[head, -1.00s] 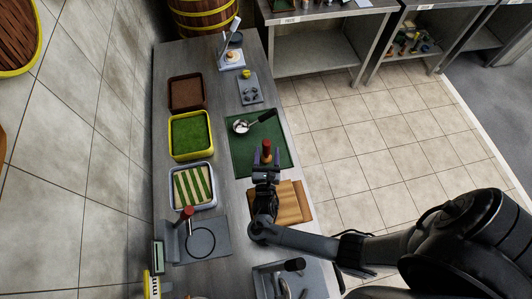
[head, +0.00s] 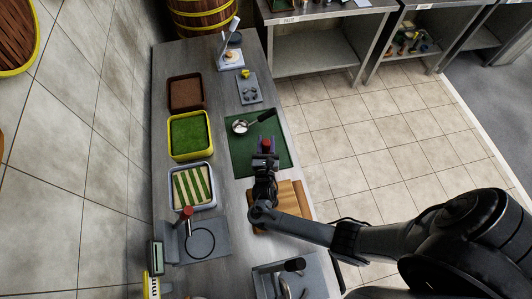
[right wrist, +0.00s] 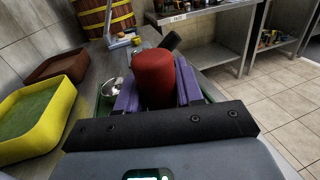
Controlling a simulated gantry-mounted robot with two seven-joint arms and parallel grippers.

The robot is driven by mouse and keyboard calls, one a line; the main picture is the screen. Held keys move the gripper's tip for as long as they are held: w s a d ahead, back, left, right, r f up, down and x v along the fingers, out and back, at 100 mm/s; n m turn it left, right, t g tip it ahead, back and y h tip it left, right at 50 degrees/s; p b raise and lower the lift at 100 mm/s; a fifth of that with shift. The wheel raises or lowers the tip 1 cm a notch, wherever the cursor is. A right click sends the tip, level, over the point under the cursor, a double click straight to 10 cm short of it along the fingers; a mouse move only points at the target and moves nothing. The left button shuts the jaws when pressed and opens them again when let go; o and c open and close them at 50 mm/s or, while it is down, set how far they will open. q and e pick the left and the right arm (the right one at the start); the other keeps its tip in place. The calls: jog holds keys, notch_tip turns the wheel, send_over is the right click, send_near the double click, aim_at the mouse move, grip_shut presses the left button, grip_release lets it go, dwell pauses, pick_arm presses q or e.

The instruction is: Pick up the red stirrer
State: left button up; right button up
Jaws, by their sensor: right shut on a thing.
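The red stirrer (head: 266,144) stands upright between the jaws of my right gripper (head: 264,158), over the green mat (head: 242,163). In the right wrist view the stirrer's thick red end (right wrist: 154,77) sits between the two purple finger pads (right wrist: 156,94), which are closed on it. Its lower part is hidden by the gripper, and I cannot tell whether it touches the mat. My left gripper does not show.
A metal ladle (head: 241,126) lies on the mat just beyond the gripper. A yellow tray (head: 172,153), a brown tray (head: 171,92) and a tray with green stripes (head: 212,176) line the left. A wooden board (head: 291,207) lies nearer, beneath my right arm.

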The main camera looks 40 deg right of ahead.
grip_shut()
jog(key=shift+r, duration=0.5)
jog(key=s+d+r+p, duration=0.4)
jog(key=s+d+r, duration=0.4)
jog(key=r, duration=0.2)
jog(key=shift+s, duration=0.25)
jog(key=shift+o, duration=1.4)
grip_release()
grip_shut()
